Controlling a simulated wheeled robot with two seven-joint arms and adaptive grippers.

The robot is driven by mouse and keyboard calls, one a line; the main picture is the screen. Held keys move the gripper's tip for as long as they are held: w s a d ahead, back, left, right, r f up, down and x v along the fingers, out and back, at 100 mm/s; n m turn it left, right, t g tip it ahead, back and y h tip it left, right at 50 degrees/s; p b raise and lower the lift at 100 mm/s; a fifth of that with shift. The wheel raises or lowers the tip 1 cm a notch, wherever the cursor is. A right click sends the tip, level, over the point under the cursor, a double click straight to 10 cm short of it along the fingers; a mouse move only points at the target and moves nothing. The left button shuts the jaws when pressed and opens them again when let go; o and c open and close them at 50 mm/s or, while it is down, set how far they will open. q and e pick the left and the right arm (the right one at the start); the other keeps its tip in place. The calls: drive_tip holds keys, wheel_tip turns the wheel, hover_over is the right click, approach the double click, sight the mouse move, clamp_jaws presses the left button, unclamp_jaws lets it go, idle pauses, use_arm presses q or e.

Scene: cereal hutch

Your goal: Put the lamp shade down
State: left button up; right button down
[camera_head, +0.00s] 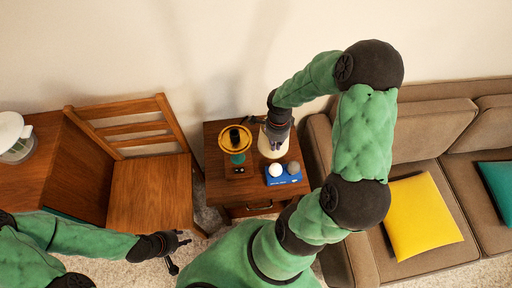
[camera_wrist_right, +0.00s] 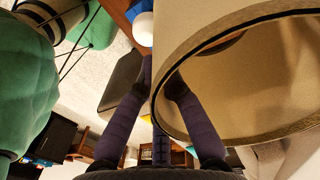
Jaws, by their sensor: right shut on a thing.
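The cream lamp shade (camera_head: 272,148) is over the right part of the wooden side table (camera_head: 222,192). My right gripper (camera_head: 277,132) is shut on its wall. In the right wrist view, the lamp shade (camera_wrist_right: 240,70) fills the right side, with a dark-trimmed rim, and the fingers (camera_wrist_right: 165,95) meet at its edge. Whether the shade touches the tabletop cannot be told. My left gripper (camera_head: 180,252) is open and empty, low beside the chair.
A gold dish with a black top on a teal stand (camera_head: 235,140) stands left of the shade. A blue holder (camera_head: 283,181) with a white ball and a grey ball sits just in front. A wooden chair (camera_head: 150,190) is left; a sofa (camera_head: 440,130) is right.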

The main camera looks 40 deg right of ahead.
drive_tip(key=w+d+f+b, duration=0.6)
drive_tip(key=w+d+f, duration=0.2)
drive_tip(key=d+f, duration=0.2)
drive_tip(key=shift+w+d+f, duration=0.3)
drive_tip(key=shift+w+f, duration=0.05)
drive_tip(key=shift+f, duration=1.05)
drive_tip(key=shift+f, duration=0.2)
drive_tip(key=c, duration=1.4)
unclamp_jaws()
drive_tip(key=shift+r, duration=0.1)
